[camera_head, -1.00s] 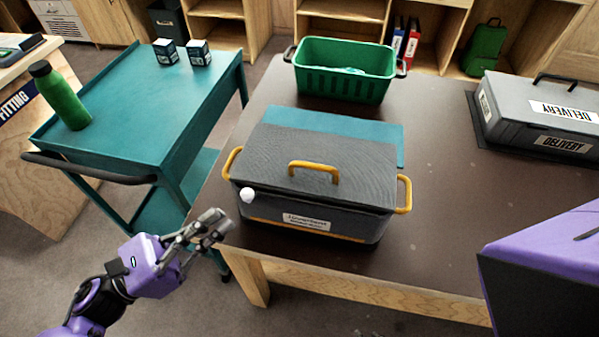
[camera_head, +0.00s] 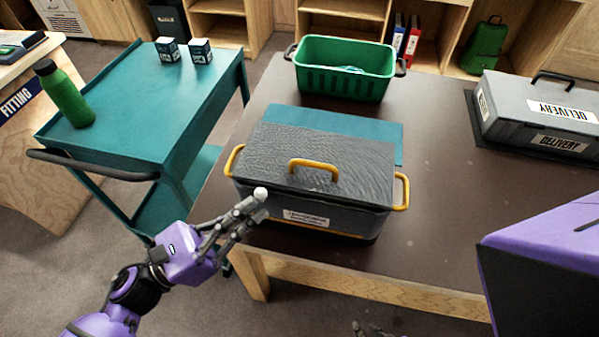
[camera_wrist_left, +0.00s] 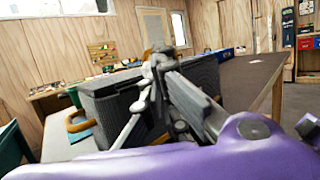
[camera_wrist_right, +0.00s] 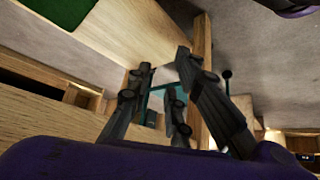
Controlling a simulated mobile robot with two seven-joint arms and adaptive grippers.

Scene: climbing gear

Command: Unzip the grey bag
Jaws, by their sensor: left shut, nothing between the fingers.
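The grey bag (camera_head: 330,150) stands on the brown table, with yellow handles on its top and at both ends and a white label on its front. Its white ball-shaped zip pull (camera_head: 260,193) is at the front, left of the label; it also shows in the left wrist view (camera_wrist_left: 137,107). My left gripper (camera_head: 250,205) is shut and empty, its fingertips right at the pull, seemingly touching it. The fingers hide part of the bag's front left. My right gripper (camera_wrist_right: 165,68) is open and empty below the table's front edge, barely showing in the head view.
A teal mat (camera_head: 340,123) lies behind the bag. A green basket (camera_head: 340,88) stands at the back of the table and a grey delivery case (camera_head: 510,118) at the right. A teal cart (camera_head: 150,110) with a green bottle (camera_head: 65,95) stands left. The table's right front is clear.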

